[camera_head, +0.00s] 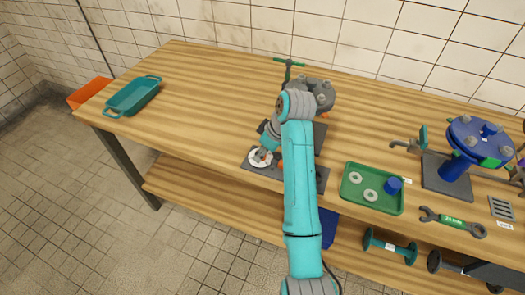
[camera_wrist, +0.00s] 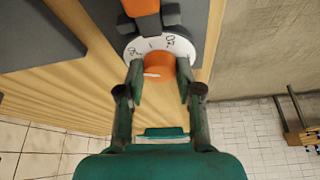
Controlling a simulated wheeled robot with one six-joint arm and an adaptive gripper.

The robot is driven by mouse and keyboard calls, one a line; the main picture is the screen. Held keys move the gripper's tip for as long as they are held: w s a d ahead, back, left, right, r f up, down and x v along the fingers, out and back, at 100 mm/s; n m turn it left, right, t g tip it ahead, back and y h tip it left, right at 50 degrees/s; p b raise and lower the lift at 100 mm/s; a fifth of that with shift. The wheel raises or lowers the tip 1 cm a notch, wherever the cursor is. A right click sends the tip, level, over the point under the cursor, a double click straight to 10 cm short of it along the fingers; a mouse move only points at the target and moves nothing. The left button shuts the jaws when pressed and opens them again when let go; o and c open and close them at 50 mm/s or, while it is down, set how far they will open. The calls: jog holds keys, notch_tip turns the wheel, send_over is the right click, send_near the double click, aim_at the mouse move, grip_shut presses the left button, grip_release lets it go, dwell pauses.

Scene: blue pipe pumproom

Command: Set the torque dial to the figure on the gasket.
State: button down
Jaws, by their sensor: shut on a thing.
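The torque dial is a white disc (camera_head: 258,163) on a dark plate near the bench's front edge, left of my arm. In the wrist view the dial face (camera_wrist: 152,43) carries dark marks and figures too blurred to read surely. Its orange knob (camera_wrist: 160,64) has a pale line on it. My gripper (camera_wrist: 160,76) is shut on this knob, one finger on each side; in the head view my gripper (camera_head: 264,153) partly covers the dial. Two pale rings (camera_head: 370,195) lie in a green tray and may be gaskets; I can read no figure on them.
The green tray (camera_head: 361,209) also holds a blue cup (camera_head: 393,185). A blue flanged stand (camera_head: 456,169) is at the right, with a green-handled wrench (camera_head: 452,222) before it. A grey flanged part (camera_head: 318,93) stands behind my arm. A teal tray (camera_head: 133,97) lies far left; bench between is clear.

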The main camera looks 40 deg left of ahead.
aim_at(261, 167)
jog(key=m, duration=0.2)
jog(key=m+t, duration=0.2)
jog(key=m, duration=0.1)
jog(key=shift+s+a+m, duration=0.1)
jog(key=shift+s+m, duration=0.15)
jog(key=shift+m, duration=0.05)
jog(key=m+t+h, duration=0.1)
jog(key=m, duration=0.4)
jog(key=shift+s+t+h, duration=0.1)
jog(key=shift+t+h, duration=0.3)
jog(key=shift+m, duration=0.3)
jog(key=c, duration=0.7)
grip_release()
jog(key=shift+c, duration=0.2)
jog(key=shift+r, duration=0.1)
jog(key=v, duration=0.7)
jog(key=shift+s+r, duration=0.1)
